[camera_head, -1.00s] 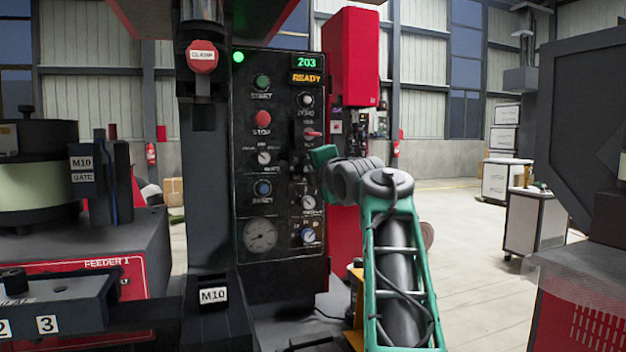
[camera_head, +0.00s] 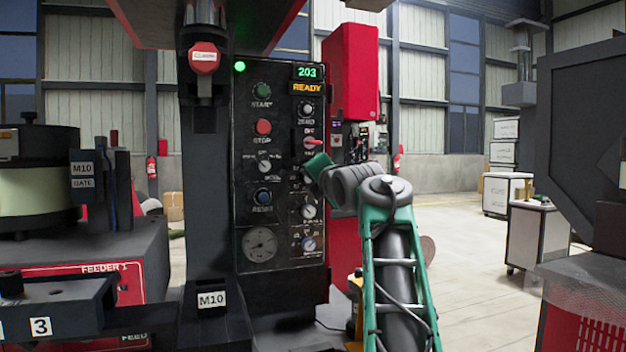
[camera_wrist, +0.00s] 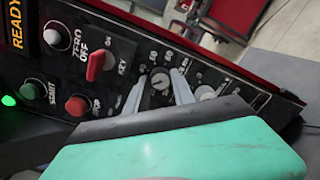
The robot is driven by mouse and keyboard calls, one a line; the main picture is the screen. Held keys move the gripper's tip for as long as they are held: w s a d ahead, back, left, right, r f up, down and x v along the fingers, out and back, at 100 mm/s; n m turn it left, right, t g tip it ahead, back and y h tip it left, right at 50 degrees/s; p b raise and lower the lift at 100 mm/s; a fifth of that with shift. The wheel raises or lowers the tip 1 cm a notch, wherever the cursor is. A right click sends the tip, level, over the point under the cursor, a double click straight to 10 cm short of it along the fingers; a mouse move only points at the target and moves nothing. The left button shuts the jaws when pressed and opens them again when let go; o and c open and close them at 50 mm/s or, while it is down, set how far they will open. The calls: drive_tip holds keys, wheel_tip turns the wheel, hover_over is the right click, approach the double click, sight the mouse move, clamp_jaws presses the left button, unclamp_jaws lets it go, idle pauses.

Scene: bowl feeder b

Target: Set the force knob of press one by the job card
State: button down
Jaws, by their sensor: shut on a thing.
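The dark press panel (camera_head: 282,225) stands upright in the middle of the head view, with a green "203" display and an amber "READY" sign. My gripper (camera_wrist: 158,88) is at the panel's right column, its two fingers on either side of a small pale round knob (camera_wrist: 160,80) with a numbered scale. It is shut on this knob, just below the red OFF/KEY switch (camera_wrist: 96,65). In the head view my green gripper hand hides that knob. Another knob (camera_head: 309,211) shows below it. The knob's exact setting is too small to read. I cannot make out a job card.
The M10 press column (camera_head: 207,210) and feeder 1 (camera_head: 110,250) stand left. Open floor lies to the right, before a white cart (camera_head: 538,238).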

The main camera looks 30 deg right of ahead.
drive_tip(key=c, duration=1.1)
unclamp_jaws()
drive_tip(key=shift+o, duration=0.2)
drive_tip(key=v, duration=0.7)
drive_tip(key=shift+s+b, duration=0.4)
drive_tip(key=shift+b, duration=0.05)
drive_tip(key=shift+a, duration=0.1)
